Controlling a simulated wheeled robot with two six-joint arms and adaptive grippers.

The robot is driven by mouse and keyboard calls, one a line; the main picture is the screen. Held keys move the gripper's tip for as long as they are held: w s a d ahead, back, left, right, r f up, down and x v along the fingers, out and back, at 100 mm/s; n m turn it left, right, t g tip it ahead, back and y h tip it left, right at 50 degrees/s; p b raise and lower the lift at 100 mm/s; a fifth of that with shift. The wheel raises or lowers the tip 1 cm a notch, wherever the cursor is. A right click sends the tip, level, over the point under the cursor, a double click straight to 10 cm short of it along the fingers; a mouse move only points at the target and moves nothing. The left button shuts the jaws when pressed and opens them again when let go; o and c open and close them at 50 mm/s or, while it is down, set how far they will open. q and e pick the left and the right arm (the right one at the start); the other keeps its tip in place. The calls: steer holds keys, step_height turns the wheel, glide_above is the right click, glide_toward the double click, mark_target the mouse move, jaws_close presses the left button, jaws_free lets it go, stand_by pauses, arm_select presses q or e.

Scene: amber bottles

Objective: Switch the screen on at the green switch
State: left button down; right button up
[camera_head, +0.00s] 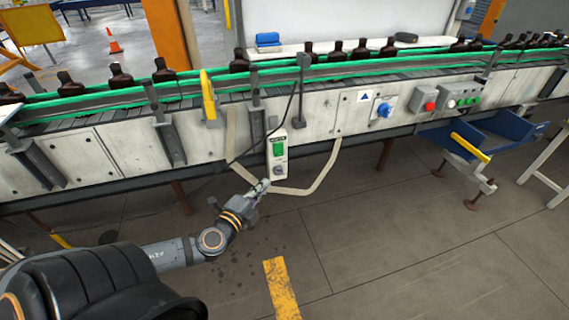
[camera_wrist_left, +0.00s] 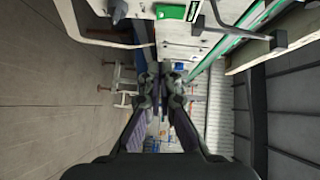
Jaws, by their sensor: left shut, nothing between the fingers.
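The green switch (camera_head: 278,148) sits on the upper part of a small white box (camera_head: 279,160) that hangs on the front of the conveyor. A grey knob (camera_head: 278,171) is below it on the same box. My left gripper (camera_head: 264,184) is shut and empty, low and just left of the box's lower end, apart from the green switch. In the left wrist view the green switch (camera_wrist_left: 170,12) is at the top edge, beyond the closed fingers (camera_wrist_left: 164,72). No lit screen can be made out. My right gripper is not in view.
The conveyor (camera_head: 100,152) with dark bottles runs across the view. A blue knob (camera_head: 384,110) and a red button (camera_head: 430,106) are on its front to the right. A cable loop (camera_head: 318,180) hangs around the white box. A blue tray (camera_head: 480,135) juts out at right. The floor in front is open.

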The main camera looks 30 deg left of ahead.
arm_select(q)
glide_toward(282, 155)
steer(key=w+d, duration=0.3)
steer(key=w+a, duration=0.2)
steer(key=a, duration=0.1)
steer(key=shift+w+a+f, duration=0.15)
steer(key=shift+w+a, duration=0.05)
steer(key=shift+w, duration=0.15)
steer(key=shift+b, duration=0.3)
